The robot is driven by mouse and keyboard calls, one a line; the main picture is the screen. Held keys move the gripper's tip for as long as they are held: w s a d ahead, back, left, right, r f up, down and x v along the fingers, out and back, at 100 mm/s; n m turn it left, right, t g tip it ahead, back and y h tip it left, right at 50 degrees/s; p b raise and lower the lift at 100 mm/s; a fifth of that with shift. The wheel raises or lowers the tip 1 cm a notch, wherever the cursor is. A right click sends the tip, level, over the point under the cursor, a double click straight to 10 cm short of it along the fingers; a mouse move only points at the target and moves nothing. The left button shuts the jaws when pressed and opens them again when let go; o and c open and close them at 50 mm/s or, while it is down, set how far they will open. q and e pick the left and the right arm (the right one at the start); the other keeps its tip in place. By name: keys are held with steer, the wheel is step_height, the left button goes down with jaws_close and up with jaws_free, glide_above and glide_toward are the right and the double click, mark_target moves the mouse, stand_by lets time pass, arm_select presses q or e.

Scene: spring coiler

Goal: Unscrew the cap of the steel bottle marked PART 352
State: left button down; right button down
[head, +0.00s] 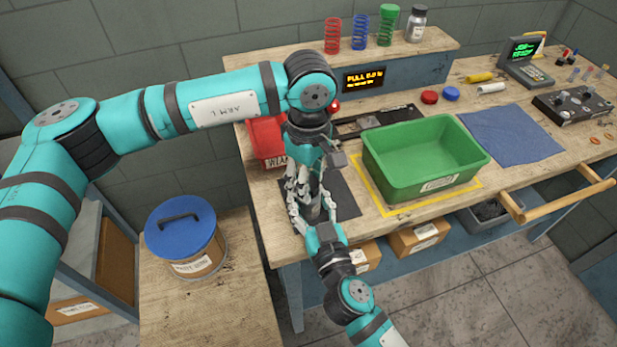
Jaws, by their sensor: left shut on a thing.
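A small grey steel bottle (313,211) is mostly hidden between my two grippers, above the dark mat (343,196) at the bench's front left. No marking on it can be read. My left gripper (304,190) points down from above and is shut at the bottle's top, where the cap is hidden by the fingers. My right gripper (320,208) comes from the front, with its fingers on either side of the bottle. I cannot tell whether they press on it.
A green bin (425,160) stands right of the grippers inside a yellow outline. A red bin (266,142) is close behind on the left. Another capped bottle (416,24) stands on the shelf beside coloured springs. A blue cloth (512,136) lies at right. A blue-lidded drum (185,240) stands lower left.

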arm_select(q)
steer(key=n, duration=0.7)
steer(key=shift+n, duration=0.3)
steer(key=n, duration=0.4)
steer(key=shift+n, duration=0.3)
steer(key=n, duration=1.6)
steer(key=shift+n, duration=0.4)
steer(key=n, duration=0.4)
steer(key=shift+n, duration=0.3)
steer(key=n, duration=0.5)
steer(key=shift+r, duration=0.1)
steer(key=n, duration=0.5)
steer(key=shift+n, duration=0.4)
steer(key=shift+w, duration=0.1)
